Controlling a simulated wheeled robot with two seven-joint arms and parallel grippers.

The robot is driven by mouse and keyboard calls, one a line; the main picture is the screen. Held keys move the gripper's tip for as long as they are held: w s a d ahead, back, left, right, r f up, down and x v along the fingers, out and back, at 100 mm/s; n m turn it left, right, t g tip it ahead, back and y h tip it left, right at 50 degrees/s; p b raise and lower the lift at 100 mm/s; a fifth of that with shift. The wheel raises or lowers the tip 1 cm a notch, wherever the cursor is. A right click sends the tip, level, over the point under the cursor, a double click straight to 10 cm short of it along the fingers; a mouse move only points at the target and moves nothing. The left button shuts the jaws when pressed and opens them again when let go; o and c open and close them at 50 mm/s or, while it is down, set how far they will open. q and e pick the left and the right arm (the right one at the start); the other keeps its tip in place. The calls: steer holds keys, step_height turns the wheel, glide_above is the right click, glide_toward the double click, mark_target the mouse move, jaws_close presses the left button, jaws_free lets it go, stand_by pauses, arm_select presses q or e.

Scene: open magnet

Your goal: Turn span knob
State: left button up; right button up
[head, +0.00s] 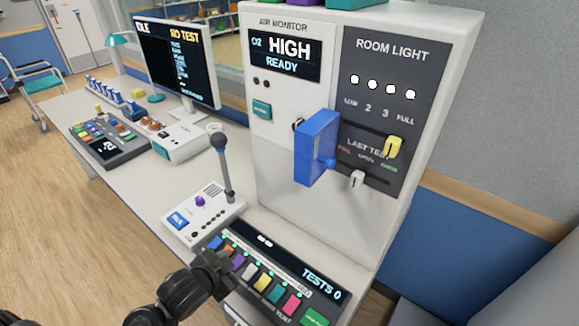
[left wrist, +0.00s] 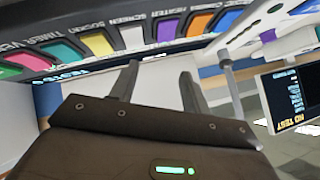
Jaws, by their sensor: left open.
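The air monitor (head: 283,155) is a tall white cabinet at the right of the head view; its screen (head: 286,53) reads O2 HIGH, READY. No knob labelled span can be read. A small dark round part (head: 297,125) shows below the screen, partly covered by a blue block (head: 316,147) that sticks out from the front. My left gripper (head: 222,268) is low in the head view, over the near left edge of the test panel and well below the blue block. In the left wrist view its two fingers (left wrist: 158,90) are apart with nothing between them. My right gripper is not in view.
A test panel (head: 262,247) with coloured keys lies before the cabinet. Yellow (head: 393,147) and white (head: 356,180) levers sit on the cabinet's dark right panel. A monitor (head: 180,60) stands further back.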

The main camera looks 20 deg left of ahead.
arm_select(q)
steer(key=w+r+m+t+h, duration=0.45)
steer(key=w+r+m, duration=0.35)
steer(key=w+r, duration=0.5)
steer(key=m+g+h, duration=0.1)
steer(key=m+h, duration=0.6)
steer(key=m, duration=0.5)
glide_toward(295, 127)
steer(key=p+x, duration=0.3)
steer(key=x, duration=0.4)
steer(key=shift+w+d+p, duration=0.2)
steer(key=shift+w+p, duration=0.1)
steer(key=shift+p, duration=0.1)
steer(key=shift+w+d+f, duration=0.15)
steer(key=shift+w+d, duration=0.15)
steer(key=shift+w, duration=0.05)
steer(key=c, duration=1)
